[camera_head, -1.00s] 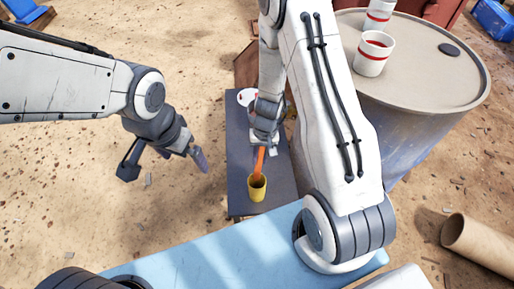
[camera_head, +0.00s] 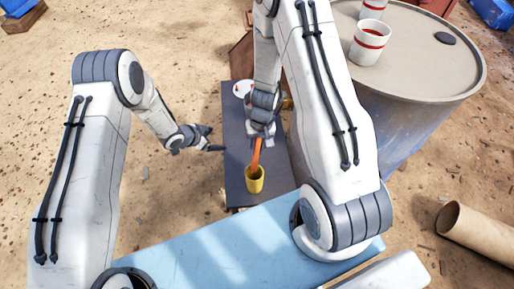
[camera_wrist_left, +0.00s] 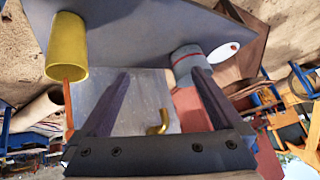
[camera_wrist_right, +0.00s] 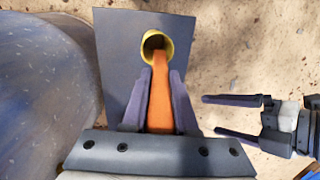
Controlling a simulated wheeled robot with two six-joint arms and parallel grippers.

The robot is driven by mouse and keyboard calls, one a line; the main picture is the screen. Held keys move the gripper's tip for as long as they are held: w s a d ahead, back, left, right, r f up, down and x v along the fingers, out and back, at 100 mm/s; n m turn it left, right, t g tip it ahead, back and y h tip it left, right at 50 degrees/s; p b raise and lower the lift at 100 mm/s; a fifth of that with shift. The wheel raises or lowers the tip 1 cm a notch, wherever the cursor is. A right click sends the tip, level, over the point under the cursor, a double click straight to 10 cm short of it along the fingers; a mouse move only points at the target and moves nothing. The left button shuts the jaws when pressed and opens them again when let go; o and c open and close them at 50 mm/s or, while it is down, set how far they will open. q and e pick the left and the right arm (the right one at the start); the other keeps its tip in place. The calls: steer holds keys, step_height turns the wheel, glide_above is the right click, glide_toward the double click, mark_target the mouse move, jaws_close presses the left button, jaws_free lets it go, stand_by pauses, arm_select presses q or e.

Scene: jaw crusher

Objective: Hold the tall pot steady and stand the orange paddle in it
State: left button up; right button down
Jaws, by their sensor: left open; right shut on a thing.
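The tall yellow pot (camera_head: 255,181) stands upright near the front end of the dark narrow table. It also shows in the left wrist view (camera_wrist_left: 66,47). My right gripper (camera_head: 260,134) is shut on the orange paddle (camera_wrist_right: 160,98) above the pot. The paddle (camera_head: 256,157) slants down, and its lower end is at the pot's mouth (camera_wrist_right: 157,38); how deep it reaches is hard to tell. My left gripper (camera_head: 215,138) is open and empty, left of the table and apart from the pot. Its spread fingers also show in the right wrist view (camera_wrist_right: 212,115).
The dark table (camera_head: 235,190) has a white round item (camera_head: 243,88) at its far end. A large drum (camera_head: 400,85) with red-banded white cups (camera_head: 369,44) stands to the right. A light blue surface (camera_head: 205,238) lies in front. Sandy ground left of the table is clear.

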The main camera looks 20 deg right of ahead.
mark_target(252, 184)
arm_select(q)
steer(key=s+f+g+h, duration=0.1)
steer(key=s+f, duration=0.3)
steer(key=s+f+m+g+h, duration=0.1)
steer(key=s+f+h, duration=0.1)
steer(key=s+f, duration=0.3)
steer(key=s+f+m+g+h, duration=0.1)
steer(key=s+f+h, duration=0.1)
steer(key=s+f, duration=0.2)
steer(key=shift+s+d+f+g, duration=0.1)
steer(key=shift+s+f+g, duration=0.3)
steer(key=shift+f, duration=0.15)
steer(key=shift+d+f, duration=0.15)
steer(key=shift+d, duration=0.05)
steer(key=shift+x, duration=4.7)
steer(key=shift+d, duration=0.1)
steer(key=c, duration=0.8)
